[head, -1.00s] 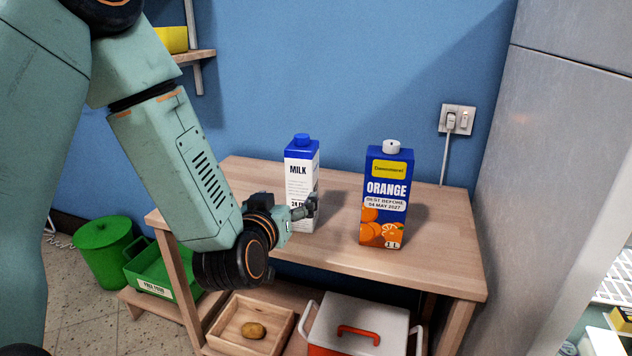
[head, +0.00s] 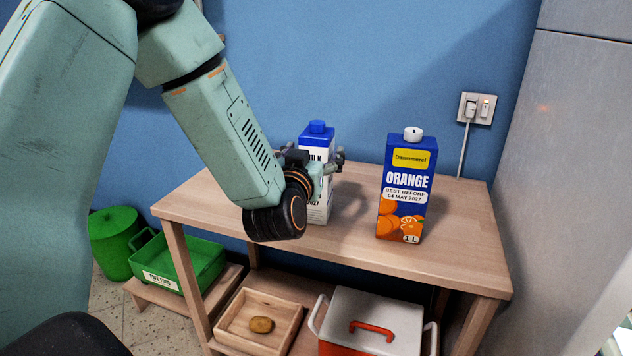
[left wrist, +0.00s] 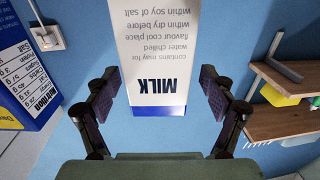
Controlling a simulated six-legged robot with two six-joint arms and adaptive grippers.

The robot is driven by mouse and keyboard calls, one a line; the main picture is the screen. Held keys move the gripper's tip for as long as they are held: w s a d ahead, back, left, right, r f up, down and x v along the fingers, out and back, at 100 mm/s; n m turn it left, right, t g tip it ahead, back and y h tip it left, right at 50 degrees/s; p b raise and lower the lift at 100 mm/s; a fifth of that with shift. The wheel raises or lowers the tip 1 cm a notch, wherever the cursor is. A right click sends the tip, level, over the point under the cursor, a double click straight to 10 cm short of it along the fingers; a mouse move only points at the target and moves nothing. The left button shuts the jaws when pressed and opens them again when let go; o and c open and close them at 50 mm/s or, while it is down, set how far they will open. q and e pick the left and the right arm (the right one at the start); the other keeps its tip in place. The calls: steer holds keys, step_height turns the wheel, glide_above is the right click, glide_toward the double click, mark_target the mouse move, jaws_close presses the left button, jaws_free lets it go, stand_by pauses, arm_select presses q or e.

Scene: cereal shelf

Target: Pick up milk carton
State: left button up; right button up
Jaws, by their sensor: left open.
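The milk carton (head: 318,136), white with a blue top and blue cap, stands upright on the wooden table (head: 440,262). My left gripper (head: 322,162) is in front of it in the head view and hides its middle. In the left wrist view the milk carton (left wrist: 160,55) appears upside down, between the two open fingers of the left gripper (left wrist: 160,96). Gaps show on both sides, so the fingers look apart from it. My right gripper is not in view.
A blue orange juice carton (head: 404,185) stands right of the milk on the table. Below are a wooden tray with a potato (head: 262,324) and a white-lidded red box (head: 368,316). A green crate (head: 180,262) is at left. A grey wall-like surface (head: 570,150) bounds the right.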

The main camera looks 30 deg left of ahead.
arm_select(q)
steer(key=shift+x, duration=1.05)
steer(key=shift+d, duration=0.1)
steer(key=c, duration=0.4)
jaws_close()
steer(key=shift+w+r, duration=0.1)
steer(key=shift+r, duration=0.05)
